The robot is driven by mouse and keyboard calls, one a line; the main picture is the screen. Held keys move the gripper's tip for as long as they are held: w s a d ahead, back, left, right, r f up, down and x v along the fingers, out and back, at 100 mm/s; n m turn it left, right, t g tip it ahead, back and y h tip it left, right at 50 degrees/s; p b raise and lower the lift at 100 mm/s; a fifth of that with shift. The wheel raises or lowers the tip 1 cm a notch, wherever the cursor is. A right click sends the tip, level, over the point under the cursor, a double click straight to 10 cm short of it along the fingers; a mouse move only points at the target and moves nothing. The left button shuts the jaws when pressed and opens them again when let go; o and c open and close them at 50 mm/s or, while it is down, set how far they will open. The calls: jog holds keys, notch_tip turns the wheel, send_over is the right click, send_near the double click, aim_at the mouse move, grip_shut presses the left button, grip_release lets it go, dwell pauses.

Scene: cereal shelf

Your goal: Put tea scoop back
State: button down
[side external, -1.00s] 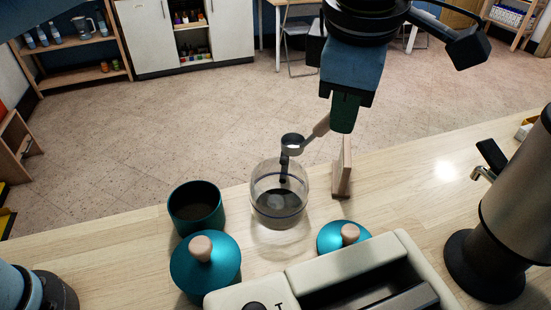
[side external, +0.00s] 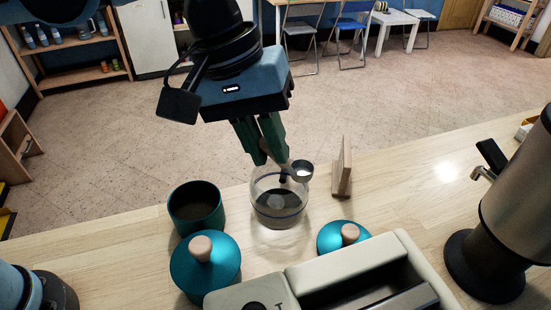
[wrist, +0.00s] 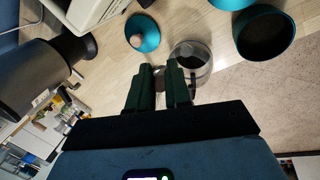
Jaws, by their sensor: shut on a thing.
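The tea scoop (side external: 302,171) has a small metal bowl and a pale wooden handle. My gripper (side external: 272,160) is shut on the handle, with the bowl sticking out to the right of the fingers. The scoop is at the glass jar's upper rim in the side view; whether it touches the jar cannot be told. The clear glass jar (side external: 279,212) has dark contents low inside and also shows just beyond my fingers in the wrist view (wrist: 203,72). A wooden stand (side external: 342,172) stands upright to the right of the jar. In the wrist view the fingers mostly hide the scoop.
An open teal canister (side external: 196,222) stands left of the jar. A large teal lid (side external: 190,268) and a small teal lid (side external: 330,240) lie in front. A cream machine (side external: 325,268) is at the front, and a metal dispenser (side external: 515,215) at right.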

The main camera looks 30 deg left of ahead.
jog(key=s+a+f+m+g, duration=0.35)
jog(key=s+m, duration=0.25)
jog(key=m, duration=0.5)
jog(key=shift+t, duration=0.25)
jog(key=shift+w+a+f, duration=0.1)
jog(key=shift+a+f, duration=0.05)
jog(key=shift+f, duration=1.5)
jog(key=shift+w+a+f, duration=0.1)
jog(key=shift+f, duration=1.5)
jog(key=shift+a+f, duration=0.15)
jog(key=shift+f, duration=1.65)
jog(key=c, duration=1.1)
grip_release()
jog(key=shift+o, duration=0.2)
